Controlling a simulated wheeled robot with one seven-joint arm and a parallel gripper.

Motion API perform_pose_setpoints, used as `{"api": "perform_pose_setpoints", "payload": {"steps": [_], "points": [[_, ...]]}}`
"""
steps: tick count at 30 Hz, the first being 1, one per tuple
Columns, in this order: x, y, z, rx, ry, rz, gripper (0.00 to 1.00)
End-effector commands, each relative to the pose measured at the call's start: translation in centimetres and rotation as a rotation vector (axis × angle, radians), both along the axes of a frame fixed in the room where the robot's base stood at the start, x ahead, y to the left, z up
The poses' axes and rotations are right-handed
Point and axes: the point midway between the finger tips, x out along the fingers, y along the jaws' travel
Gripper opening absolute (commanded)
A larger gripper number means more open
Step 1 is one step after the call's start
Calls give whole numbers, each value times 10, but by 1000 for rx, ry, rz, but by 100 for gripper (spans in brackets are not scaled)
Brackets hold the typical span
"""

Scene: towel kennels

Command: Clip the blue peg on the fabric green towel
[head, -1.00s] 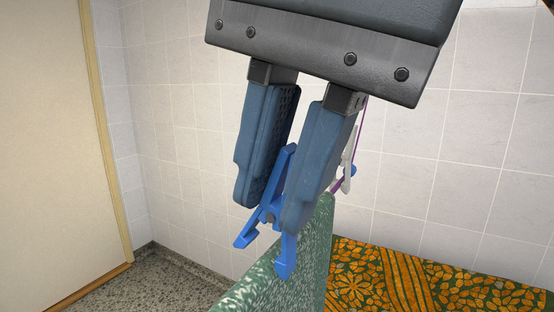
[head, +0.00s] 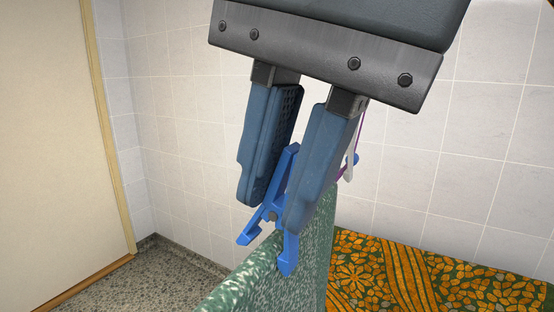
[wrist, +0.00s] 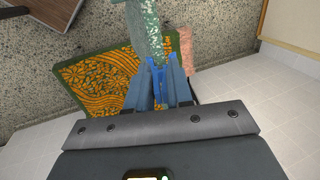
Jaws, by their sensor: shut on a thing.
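The blue peg (head: 274,213) is held between the fingers of my gripper (head: 279,200), which is shut on its upper arms. Its lower jaws are spread apart and point down at the top edge of the green towel (head: 305,255). One jaw tip lies in front of the towel's near face; the other is to the left of the top edge. I cannot tell whether the peg touches the cloth. In the wrist view the peg (wrist: 157,75) is between the fingertips, over the end of the towel's narrow top edge (wrist: 148,30).
An orange and green patterned cloth (head: 420,275) is beyond the towel at the right. Another blue peg (head: 353,160) and a white peg (head: 348,172) are on a purple line behind my gripper. A pink cloth (wrist: 186,52) shows in the wrist view. Tiled walls (head: 190,150) are behind.

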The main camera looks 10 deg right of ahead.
Motion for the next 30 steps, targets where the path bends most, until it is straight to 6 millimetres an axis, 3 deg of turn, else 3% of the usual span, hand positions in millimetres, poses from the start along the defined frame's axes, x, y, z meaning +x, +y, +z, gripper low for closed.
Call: {"api": "perform_pose_setpoints", "payload": {"steps": [30], "points": [[0,0,-10,0,0,0,0]]}}
